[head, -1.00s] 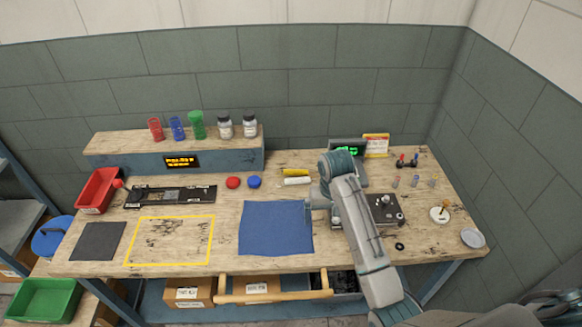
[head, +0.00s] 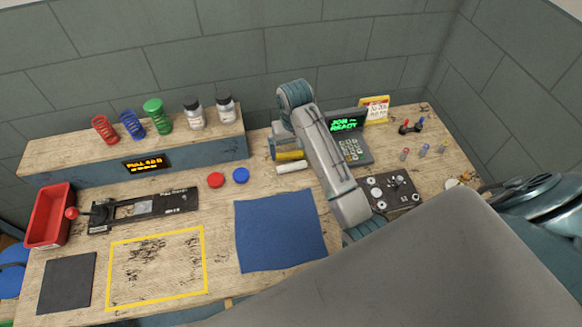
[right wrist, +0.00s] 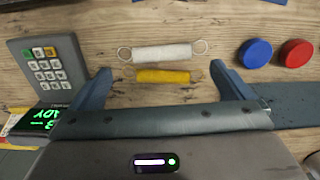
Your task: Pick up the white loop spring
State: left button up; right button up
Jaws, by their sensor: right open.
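The white loop spring (head: 293,167) lies on the wooden bench, just in front of a yellow spring (head: 290,155). In the right wrist view the white spring (right wrist: 162,53) lies roughly crosswise, with a thin wire loop at each end. The yellow spring (right wrist: 162,76) lies parallel and close to it, nearer the palm. My right gripper (right wrist: 160,70) is open and empty above the springs, one finger on each side. The yellow spring is between the fingers, and the white spring is just beyond the tips. In the head view my right arm partly hides this gripper. My left gripper is out of view.
A red button (right wrist: 295,53) and a blue button (right wrist: 255,53) sit beside the springs. A keypad terminal (right wrist: 48,75) stands on the other side. A blue mat (head: 280,230) lies in front. A raised shelf (head: 70,160) bears coils and jars.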

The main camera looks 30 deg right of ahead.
aim_at(292, 167)
jog(key=f, duration=0.1)
jog(key=f+p, duration=0.1)
jog(key=f, duration=0.1)
jog(key=f+p, duration=0.1)
jog(key=f, duration=0.1)
jog(key=shift+w, duration=0.35)
notch_tip(292, 167, down, 3)
jog(key=shift+w+f+p, duration=0.1)
jog(key=shift+w+p, duration=0.05)
jog(key=shift+p, duration=0.6)
jog(key=shift+f, duration=0.4)
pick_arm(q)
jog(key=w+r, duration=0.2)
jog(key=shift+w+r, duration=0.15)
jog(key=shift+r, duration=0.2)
pick_arm(e)
jog(key=c, duration=0.8)
